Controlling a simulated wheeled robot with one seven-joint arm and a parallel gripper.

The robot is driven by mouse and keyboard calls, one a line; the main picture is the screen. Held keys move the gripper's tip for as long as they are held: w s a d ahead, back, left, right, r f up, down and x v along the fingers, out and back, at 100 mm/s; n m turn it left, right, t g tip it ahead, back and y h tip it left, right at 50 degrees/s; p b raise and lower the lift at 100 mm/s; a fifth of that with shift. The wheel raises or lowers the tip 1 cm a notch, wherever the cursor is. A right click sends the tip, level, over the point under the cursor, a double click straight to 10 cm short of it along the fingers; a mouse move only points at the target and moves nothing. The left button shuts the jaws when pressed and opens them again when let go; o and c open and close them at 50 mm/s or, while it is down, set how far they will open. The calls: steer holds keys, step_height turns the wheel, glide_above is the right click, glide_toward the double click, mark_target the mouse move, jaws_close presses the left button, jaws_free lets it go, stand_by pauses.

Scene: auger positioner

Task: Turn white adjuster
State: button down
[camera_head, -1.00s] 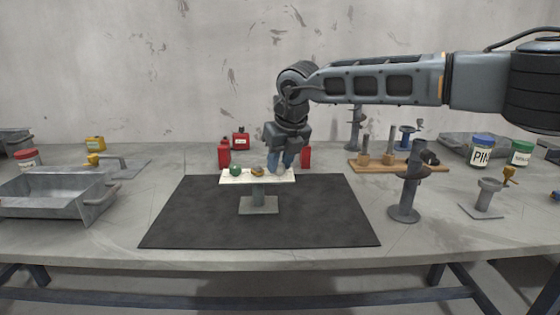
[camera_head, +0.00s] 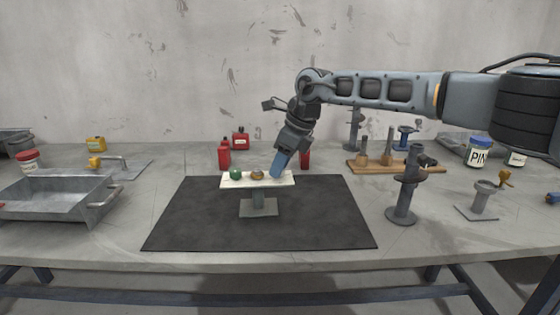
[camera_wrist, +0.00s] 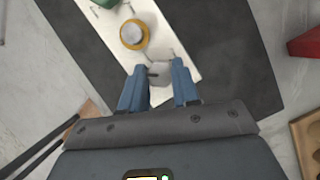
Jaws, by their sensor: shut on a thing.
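A white panel (camera_head: 245,183) stands on a green-grey post with a base plate on the dark mat. It carries a green adjuster (camera_head: 236,174) at left, a yellow-ringed adjuster (camera_head: 257,174) in the middle and the white adjuster (camera_wrist: 160,74) at right. My gripper (camera_head: 277,174) comes down tilted over the panel's right end, its blue fingers shut on the white adjuster. In the wrist view the adjuster lies between the two fingertips, and the yellow-ringed one (camera_wrist: 134,34) is just beyond. In the head view my fingers hide most of the white adjuster.
The dark mat (camera_head: 330,215) around the post is clear. Red bottles (camera_head: 224,153) stand behind the panel. A metal tray (camera_head: 55,195) is at left. A grey stand (camera_head: 405,190) and a wooden board with pegs (camera_head: 375,165) are at right.

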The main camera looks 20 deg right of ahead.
mark_target(291, 175)
steer(key=n+g, duration=0.1)
steer(key=n, duration=0.2)
steer(key=shift+w+n+y, duration=0.1)
steer(key=shift+n+y, duration=0.2)
steer(key=shift+y, duration=0.1)
steer(key=shift+w+n+g+b, duration=0.1)
steer(key=shift+n+g+b, duration=0.6)
steer(key=shift+n, duration=1.2)
steer(key=c, duration=1.1)
jaws_free()
steer(key=v, duration=0.8)
steer(key=shift+w+f, duration=0.1)
